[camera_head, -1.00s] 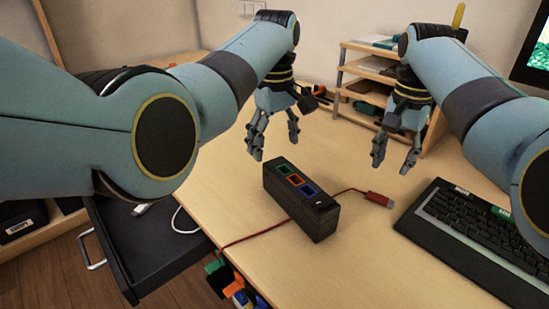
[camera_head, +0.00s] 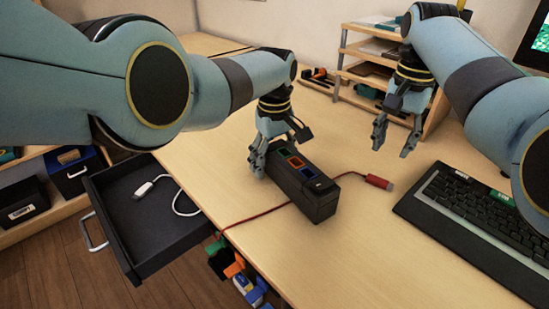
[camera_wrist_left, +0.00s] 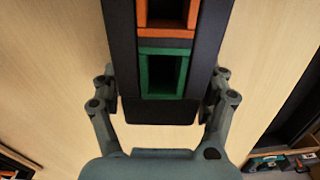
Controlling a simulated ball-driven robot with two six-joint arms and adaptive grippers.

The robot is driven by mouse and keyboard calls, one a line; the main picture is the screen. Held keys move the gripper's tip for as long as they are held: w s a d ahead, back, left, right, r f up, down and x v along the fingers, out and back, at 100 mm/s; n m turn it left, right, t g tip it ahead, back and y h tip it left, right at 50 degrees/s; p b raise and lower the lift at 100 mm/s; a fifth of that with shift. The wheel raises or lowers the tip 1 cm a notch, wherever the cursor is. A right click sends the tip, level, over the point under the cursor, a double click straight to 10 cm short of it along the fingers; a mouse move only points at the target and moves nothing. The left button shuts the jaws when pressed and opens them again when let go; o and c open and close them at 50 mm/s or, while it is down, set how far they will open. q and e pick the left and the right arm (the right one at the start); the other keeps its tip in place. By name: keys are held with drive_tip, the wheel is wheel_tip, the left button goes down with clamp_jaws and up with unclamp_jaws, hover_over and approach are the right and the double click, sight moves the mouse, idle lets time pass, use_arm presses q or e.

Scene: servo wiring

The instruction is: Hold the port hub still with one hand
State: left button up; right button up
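The port hub (camera_head: 320,204) is a dark oblong block on the desk, with green, orange and blue framed ports on top. My left gripper (camera_head: 263,165) is low at its far left end, by the green port. In the left wrist view the hub (camera_wrist_left: 123,60) lies between the two fingers, one along each long side, very close to or touching it. I cannot tell whether they press on it; the fingertips are partly hidden. My right gripper (camera_head: 394,146) is open and empty above the desk, back and right of the hub.
A red cable with a red plug (camera_head: 378,181) lies right of the hub. A black keyboard (camera_head: 478,228) is at the right. An open drawer (camera_head: 140,225) at the left holds a white cable (camera_head: 185,200). A wooden shelf (camera_head: 345,60) stands behind.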

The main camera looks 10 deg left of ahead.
sight(389, 184)
use_arm(q)
drive_tip(key=c, duration=1.1)
drive_tip(key=shift+c, duration=0.6)
use_arm(e)
drive_tip(key=shift+o, duration=1)
drive_tip(key=f+n, duration=0.3)
drive_tip(key=n, duration=0.3)
drive_tip(key=d+f+n, duration=0.1)
drive_tip(key=f+n, duration=0.2)
drive_tip(key=n, duration=0.3)
drive_tip(key=d+f+n, duration=0.1)
drive_tip(key=f+n, duration=0.2)
drive_tip(key=n, duration=0.3)
drive_tip(key=shift+s+f+n, duration=0.2)
drive_tip(key=shift+s+n, duration=0.2)
